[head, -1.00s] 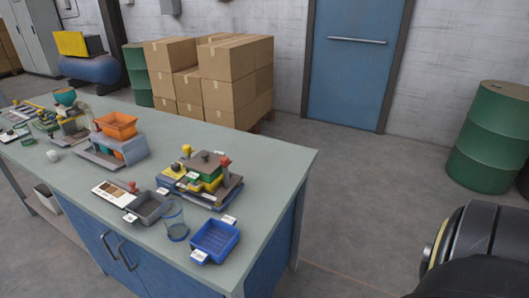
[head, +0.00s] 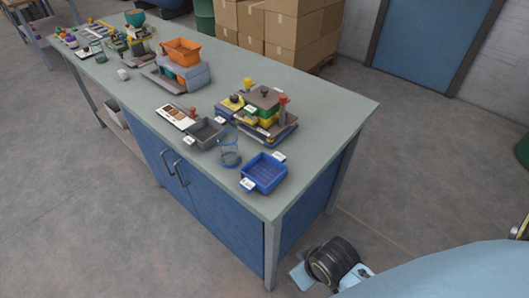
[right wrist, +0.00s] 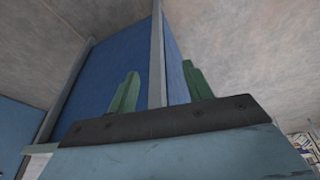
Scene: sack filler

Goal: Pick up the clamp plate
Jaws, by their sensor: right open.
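A small stacked fixture stands near the right end of the bench in the head view. A flat grey-brown plate with a dark knob (head: 263,97) lies on top of its green and yellow blocks; it looks like the clamp plate, though it is too small to be sure. A red-topped post (head: 283,103) stands beside it. My right gripper (right wrist: 160,70) shows in the right wrist view with its two green fingers apart and nothing between them. The blue cabinet side and a bench leg are behind the fingers. The gripper is away from the plate. My left gripper is not in view.
A blue bin (head: 264,174), a clear beaker (head: 229,157) and a grey tray (head: 206,132) stand in front of the fixture. An orange bin (head: 183,51) is farther left. The bench's right end (head: 340,110) is bare. Cardboard boxes (head: 290,35) stand behind.

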